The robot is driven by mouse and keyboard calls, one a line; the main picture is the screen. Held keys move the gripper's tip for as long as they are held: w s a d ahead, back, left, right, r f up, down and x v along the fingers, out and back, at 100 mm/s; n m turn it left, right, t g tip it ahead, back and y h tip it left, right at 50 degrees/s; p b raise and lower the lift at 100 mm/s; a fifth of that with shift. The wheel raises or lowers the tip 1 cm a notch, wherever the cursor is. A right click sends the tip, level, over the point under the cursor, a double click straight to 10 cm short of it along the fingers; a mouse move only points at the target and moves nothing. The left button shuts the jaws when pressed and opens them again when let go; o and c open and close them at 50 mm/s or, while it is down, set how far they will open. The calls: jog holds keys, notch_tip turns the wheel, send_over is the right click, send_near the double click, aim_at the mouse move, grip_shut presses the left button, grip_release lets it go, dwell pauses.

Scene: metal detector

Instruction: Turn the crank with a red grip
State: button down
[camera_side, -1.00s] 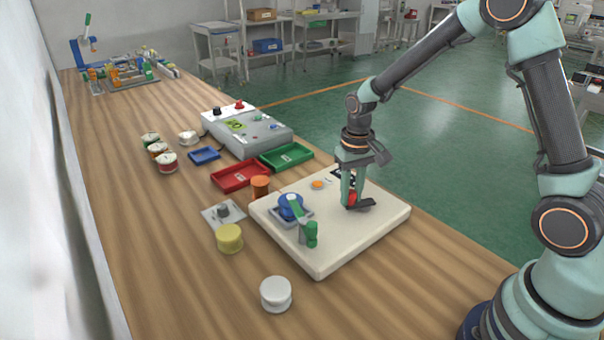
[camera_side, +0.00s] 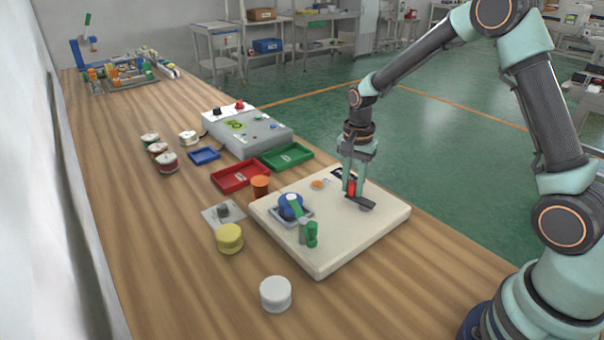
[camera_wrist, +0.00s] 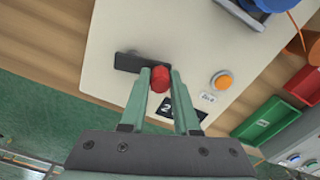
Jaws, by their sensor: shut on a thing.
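The crank with the red grip stands on the right part of a cream board (camera_side: 330,255). Its red grip (camera_side: 351,188) is upright, and its dark arm (camera_side: 361,203) lies low over the board. My gripper (camera_side: 350,187) points down and is shut on the red grip. In the wrist view the red grip (camera_wrist: 160,79) sits between the two fingertips (camera_wrist: 159,80), with the dark crank arm (camera_wrist: 135,62) reaching left from it. The crank's pivot is not clearly seen.
An orange button (camera_side: 318,184) is near my gripper. A red tray (camera_side: 240,176), green tray (camera_side: 287,156) and yellow spool (camera_side: 229,239) lie around the board.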

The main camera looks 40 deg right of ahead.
jog(key=m, duration=0.2)
jog(key=d+m, duration=0.1)
jog(key=shift+w+d+r+m, duration=0.1)
jog(key=shift+d+m, duration=0.1)
jog(key=shift+m, duration=0.2)
jog(key=shift+s+d+m, duration=0.1)
jog(key=shift+d+m, duration=0.25)
jog(key=shift+m, duration=0.55)
jog(key=shift+s+d+m, duration=0.1)
jog(key=shift+d+m, duration=0.2)
jog(key=shift+m, duration=0.6)
jog(key=c, duration=0.6)
grip_release()
jog(key=shift+c, duration=0.2)
notch_tip(320, 180, up, 12)
